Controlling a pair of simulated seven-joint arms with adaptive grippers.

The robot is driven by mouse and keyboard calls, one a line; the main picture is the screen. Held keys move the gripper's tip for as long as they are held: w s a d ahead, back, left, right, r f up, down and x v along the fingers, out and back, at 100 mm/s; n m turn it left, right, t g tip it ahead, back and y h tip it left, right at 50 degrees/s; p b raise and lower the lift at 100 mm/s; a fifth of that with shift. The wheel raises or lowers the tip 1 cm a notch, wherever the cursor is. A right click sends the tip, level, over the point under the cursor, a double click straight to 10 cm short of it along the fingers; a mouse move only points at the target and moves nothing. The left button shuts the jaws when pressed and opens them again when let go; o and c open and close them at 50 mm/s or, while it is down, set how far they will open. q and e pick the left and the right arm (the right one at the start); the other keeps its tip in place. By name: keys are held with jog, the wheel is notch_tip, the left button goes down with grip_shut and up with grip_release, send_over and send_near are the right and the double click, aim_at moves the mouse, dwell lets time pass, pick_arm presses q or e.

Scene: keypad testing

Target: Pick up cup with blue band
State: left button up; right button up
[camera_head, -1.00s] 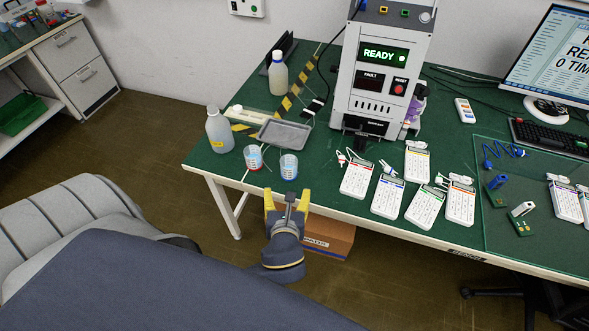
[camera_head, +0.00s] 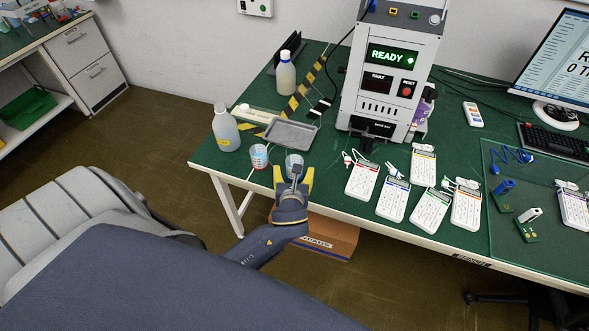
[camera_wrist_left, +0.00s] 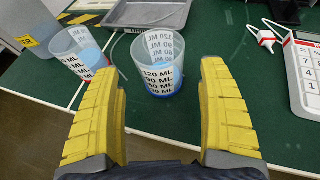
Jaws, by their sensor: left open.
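The cup with the blue band (camera_head: 294,164) stands upright on the green bench near its front edge. My left gripper (camera_head: 293,181) is open just in front of it and covers its lower part in the head view. In the left wrist view the cup (camera_wrist_left: 157,72) is clear with volume markings and a blue base, just beyond and between the yellow fingertips of my left gripper (camera_wrist_left: 160,90), apart from both. A second cup with a red band (camera_head: 259,156) stands to its left, also in the wrist view (camera_wrist_left: 84,55). My right gripper is not in view.
A grey tray (camera_head: 311,136) lies behind the cups. A squeeze bottle (camera_head: 225,131) stands left of the cups. A test machine (camera_head: 364,102) and several white keypads (camera_head: 362,180) are to the right. Bare bench lies right of the blue-banded cup.

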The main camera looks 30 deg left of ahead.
pick_arm(q)
jog(key=shift+x, duration=1.65)
jog(key=shift+c, duration=0.5)
jog(key=c, duration=1)
